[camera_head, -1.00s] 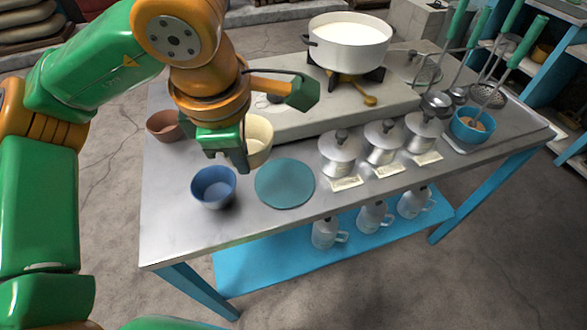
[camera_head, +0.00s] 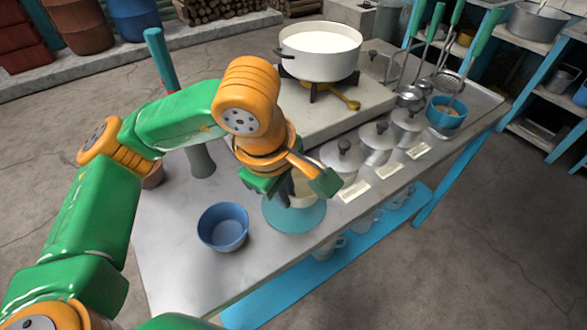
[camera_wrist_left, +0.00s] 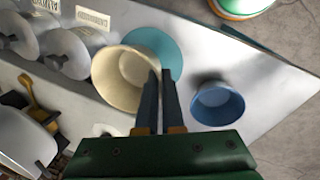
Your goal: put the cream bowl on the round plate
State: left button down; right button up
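The cream bowl (camera_head: 305,194) is at my left gripper (camera_head: 288,194) in the camera_head view, over the teal round plate (camera_head: 292,222) and mostly behind the fingers. In the left wrist view, the two fingers (camera_wrist_left: 160,82) are close together at the rim of the cream bowl (camera_wrist_left: 118,78), pinching its wall. The bowl covers part of the round plate (camera_wrist_left: 166,48). I cannot tell whether its base touches the plate. My right gripper is not in view.
A blue bowl (camera_head: 223,230) stands left of the plate, also seen in the left wrist view (camera_wrist_left: 217,105). Several lidded metal jars (camera_head: 342,158) stand right of the plate. A white pot (camera_head: 320,52) sits on the stove behind. The table's front left is clear.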

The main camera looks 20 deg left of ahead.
pick_arm(q)
jog(key=f, duration=0.2)
jog(key=w+a+f, duration=0.1)
jog(key=f, duration=0.2)
jog(key=shift+w+a+f+p, duration=0.15)
jog(key=shift+a+f+p, duration=0.1)
jog(key=shift+f+p, duration=0.05)
jog(key=shift+f, duration=0.1)
jog(key=c, duration=1.5)
grip_release()
jog(key=shift+b, duration=0.3)
jog(key=o, duration=0.4)
jog(key=shift+o, duration=0.2)
jog(key=shift+r+p, duration=0.35)
jog(key=shift+r, duration=0.15)
jog(key=p+v, duration=0.1)
jog(key=v, duration=1)
jog(key=shift+s, duration=0.25)
jog(key=shift+r, duration=0.25)
